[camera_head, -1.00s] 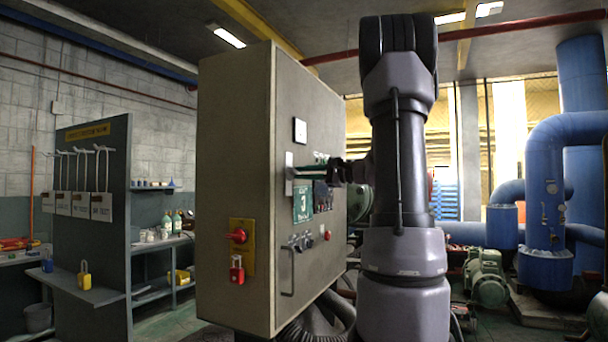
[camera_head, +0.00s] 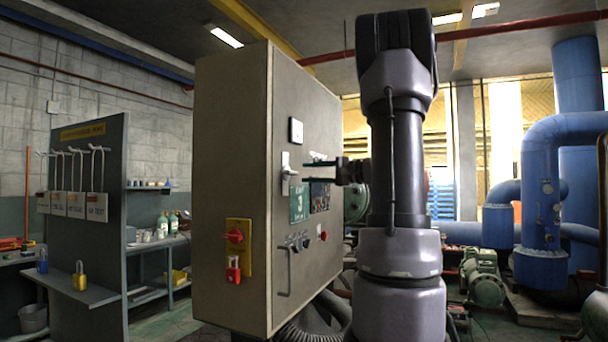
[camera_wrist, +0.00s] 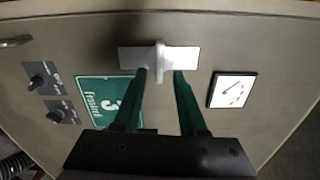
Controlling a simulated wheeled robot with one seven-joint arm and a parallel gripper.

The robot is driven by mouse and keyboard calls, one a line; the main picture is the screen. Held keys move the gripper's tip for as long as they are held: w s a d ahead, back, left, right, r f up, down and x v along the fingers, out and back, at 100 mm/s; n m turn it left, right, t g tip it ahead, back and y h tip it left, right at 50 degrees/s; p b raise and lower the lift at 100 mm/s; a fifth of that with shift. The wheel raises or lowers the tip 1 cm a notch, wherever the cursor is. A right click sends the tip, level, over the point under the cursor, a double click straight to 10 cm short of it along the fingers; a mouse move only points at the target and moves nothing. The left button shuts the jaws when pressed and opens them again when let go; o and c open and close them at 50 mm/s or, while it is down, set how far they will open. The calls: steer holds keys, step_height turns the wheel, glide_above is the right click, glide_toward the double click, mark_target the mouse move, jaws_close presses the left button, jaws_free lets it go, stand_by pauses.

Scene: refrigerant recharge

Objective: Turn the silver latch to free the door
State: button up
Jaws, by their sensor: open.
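The silver latch (camera_head: 288,173) is on the door of the grey control cabinet (camera_head: 232,130), above the green number 3 sign (camera_head: 299,203). In the wrist view the latch (camera_wrist: 185,60) is a pale plate with a narrow raised handle standing out from its middle. My gripper (camera_head: 306,171) is open in front of the door. In the wrist view its two dark green fingers (camera_wrist: 159,76) point at the latch, one on each side of the handle, with gaps showing. How deep the fingertips reach around the handle is unclear. The door looks closed.
A square gauge (camera_wrist: 232,90) and dark knobs (camera_wrist: 38,82) lie beside the latch. A red switch with a red padlock (camera_head: 234,270) is on the cabinet's side. A long door handle (camera_head: 284,272) sits low. Blue pipes (camera_head: 545,200) stand right.

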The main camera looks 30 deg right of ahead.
steer(key=v, duration=0.5)
steer(key=shift+s+d, duration=0.1)
steer(key=shift+s, duration=0.05)
stand_by(0.4)
steer(key=s+a+f+n+g+h, duration=0.1)
steer(key=s+a+f+n+g, duration=0.15)
steer(key=a, duration=0.55)
steer(key=s+a+f+n+g, duration=0.1)
steer(key=s+a+f+g, duration=0.3)
steer(key=a, duration=0.5)
steer(key=s+a+f+n+h, duration=0.2)
steer(key=s+f+h, duration=0.1)
steer(key=s, duration=0.3)
steer(key=s+a+f+n+h, duration=0.1)
steer(key=s+a+f+h, duration=0.1)
steer(key=s+h, duration=0.3)
steer(key=shift+s+a+f+n, duration=0.25)
steer(key=shift+s+f+n, duration=0.1)
steer(key=shift+s+f, duration=0.55)
